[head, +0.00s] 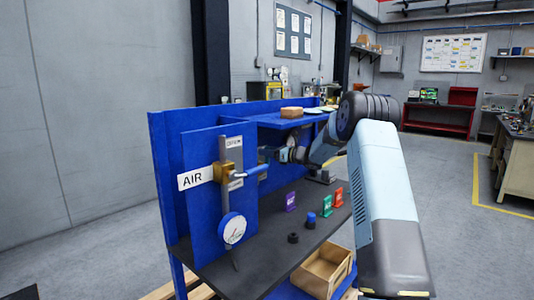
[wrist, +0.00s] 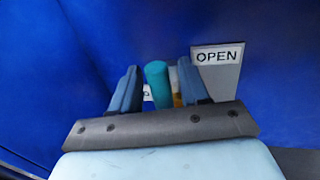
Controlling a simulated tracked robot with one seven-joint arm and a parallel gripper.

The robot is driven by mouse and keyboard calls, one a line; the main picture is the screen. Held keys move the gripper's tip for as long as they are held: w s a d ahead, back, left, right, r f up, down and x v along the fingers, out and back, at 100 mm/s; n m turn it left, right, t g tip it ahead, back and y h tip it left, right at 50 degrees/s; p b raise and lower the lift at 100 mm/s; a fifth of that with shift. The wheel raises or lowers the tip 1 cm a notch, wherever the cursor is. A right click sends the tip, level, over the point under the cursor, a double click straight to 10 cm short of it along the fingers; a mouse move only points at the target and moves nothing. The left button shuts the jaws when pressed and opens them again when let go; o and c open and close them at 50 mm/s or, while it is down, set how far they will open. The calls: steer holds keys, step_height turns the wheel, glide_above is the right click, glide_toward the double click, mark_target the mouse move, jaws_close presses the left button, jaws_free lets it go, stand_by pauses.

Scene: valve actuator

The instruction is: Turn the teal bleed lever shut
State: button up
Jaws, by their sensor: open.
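The teal bleed lever (wrist: 157,82) stands nearly upright in the wrist view, between the two fingers of my gripper (wrist: 159,68). The jaws are open, with a gap visible on both sides of the lever. A bit of brass (wrist: 178,96) shows just right of it. An OPEN label (wrist: 216,56) is on a grey plate to the right. In the head view my gripper (head: 258,165) is at the blue panel, beside the brass valve (head: 226,172) on a vertical pipe. My fingers partly hide the lever there. A small white label behind the left finger is mostly covered.
An AIR sign (head: 195,178) and a round gauge (head: 232,228) sit near the valve. The dark bench top (head: 250,262) holds coloured tags and small knobs.

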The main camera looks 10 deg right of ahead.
steer(key=shift+c, duration=0.2)
jaws_close()
stand_by(0.4)
